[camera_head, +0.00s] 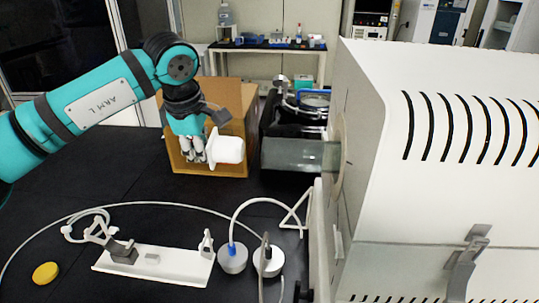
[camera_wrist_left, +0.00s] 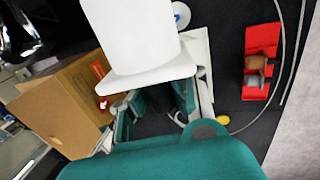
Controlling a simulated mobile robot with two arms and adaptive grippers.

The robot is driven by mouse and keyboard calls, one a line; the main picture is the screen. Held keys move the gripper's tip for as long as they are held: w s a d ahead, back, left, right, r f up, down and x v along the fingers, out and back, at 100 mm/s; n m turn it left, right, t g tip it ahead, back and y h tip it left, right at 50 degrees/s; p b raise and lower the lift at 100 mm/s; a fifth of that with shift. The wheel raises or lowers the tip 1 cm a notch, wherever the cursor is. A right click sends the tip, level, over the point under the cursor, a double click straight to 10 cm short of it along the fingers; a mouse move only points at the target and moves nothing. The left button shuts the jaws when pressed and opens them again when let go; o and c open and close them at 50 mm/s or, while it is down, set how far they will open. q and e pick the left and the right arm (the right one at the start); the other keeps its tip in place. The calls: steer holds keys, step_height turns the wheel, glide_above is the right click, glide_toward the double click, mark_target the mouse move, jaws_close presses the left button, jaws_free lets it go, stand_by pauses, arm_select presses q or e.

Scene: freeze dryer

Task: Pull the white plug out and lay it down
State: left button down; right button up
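The white plug (camera_head: 229,149) is in the air in the head view, clear of the open left end of a see-through glass cylinder (camera_head: 290,154). The cylinder juts from the side of the large white machine (camera_head: 380,125). My left gripper (camera_head: 196,150) is shut on the plug's left end, and the broad end points right toward the cylinder. In the left wrist view the plug (camera_wrist_left: 132,38) fills the top middle, its flange close to the fingers (camera_wrist_left: 155,110). The exact finger contact is hidden there. My right gripper is not in view.
An open cardboard box (camera_head: 241,100) stands behind the plug. A white stand (camera_head: 150,263), two round white parts (camera_head: 233,260) with tubing and a yellow disc (camera_head: 46,273) lie on the black table (camera_head: 120,170). The table's left-middle is clear. A red holder (camera_wrist_left: 256,90) shows in the wrist view.

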arm_select(q)
steer(key=shift+s+a+f+b, duration=0.15)
steer(key=shift+s+a+b, duration=0.2)
steer(key=shift+a+b, duration=0.1)
steer(key=s+a+b, duration=0.3)
steer(key=s, duration=0.2)
steer(key=s+a+f+m+g+h, duration=0.1)
steer(key=s+a+f+m, duration=0.2)
steer(key=s+f+m, duration=0.3)
steer(key=s+a+f+m+g+h, duration=0.1)
steer(key=s+a+f+m+g, duration=0.1)
steer(key=s+f+m, duration=0.4)
step_height(320, 180, down, 5)
steer(key=a+m, duration=0.1)
steer(key=m, duration=0.2)
steer(key=shift+s+m+h, duration=0.15)
steer(key=shift+m+h, duration=0.15)
steer(key=shift+m, duration=0.1)
